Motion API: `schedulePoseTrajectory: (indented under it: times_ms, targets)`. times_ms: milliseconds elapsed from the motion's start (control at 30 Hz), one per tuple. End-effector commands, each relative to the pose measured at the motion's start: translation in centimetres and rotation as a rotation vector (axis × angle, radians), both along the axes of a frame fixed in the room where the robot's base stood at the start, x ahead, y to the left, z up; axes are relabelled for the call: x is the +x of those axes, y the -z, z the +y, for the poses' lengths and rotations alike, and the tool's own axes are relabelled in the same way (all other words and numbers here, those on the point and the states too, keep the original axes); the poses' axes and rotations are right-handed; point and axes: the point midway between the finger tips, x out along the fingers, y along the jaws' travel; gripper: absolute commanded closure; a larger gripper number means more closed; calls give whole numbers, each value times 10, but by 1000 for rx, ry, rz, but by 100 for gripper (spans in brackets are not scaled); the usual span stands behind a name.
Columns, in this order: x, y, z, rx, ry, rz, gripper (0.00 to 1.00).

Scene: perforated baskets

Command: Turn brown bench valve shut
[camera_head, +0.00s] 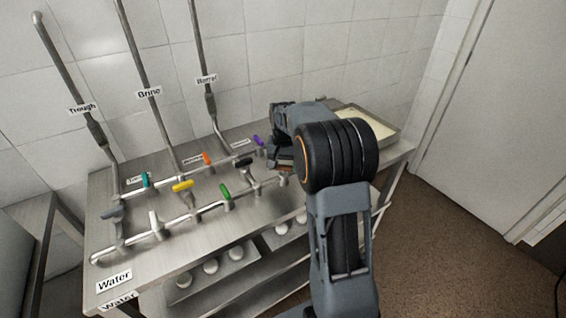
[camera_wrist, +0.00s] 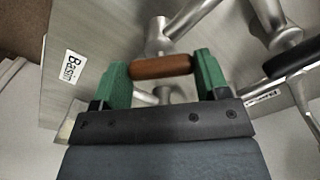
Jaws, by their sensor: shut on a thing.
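The brown valve handle (camera_wrist: 162,66) is a short rounded bar on a metal pipe fitting, seen in the wrist view. My gripper (camera_wrist: 164,72) has its two green fingers at the two ends of this handle, shut on it. The handle lies crosswise from finger to finger, and its stem shows just behind it. In the head view my gripper (camera_head: 281,160) is at the right end of the bench piping, where my arm hides most of the brown handle. A "Basin" label (camera_wrist: 72,68) lies left of the handle in the wrist view.
Black (camera_head: 243,162), green (camera_head: 226,191), orange (camera_head: 207,159), purple (camera_head: 259,141), yellow (camera_head: 183,186) and teal (camera_head: 146,181) valve handles stand close by on the metal bench (camera_head: 180,262). A tray (camera_head: 384,132) sits behind my arm. Brown floor at right is clear.

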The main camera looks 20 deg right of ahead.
Motion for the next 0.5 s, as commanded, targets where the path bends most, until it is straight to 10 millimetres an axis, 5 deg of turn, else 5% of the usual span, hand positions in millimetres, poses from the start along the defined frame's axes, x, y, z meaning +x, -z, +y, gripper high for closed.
schedulePoseTrajectory:
  times_ms: [500]
  targets:
    - [0,-2,-1,-1,485,-3,56]
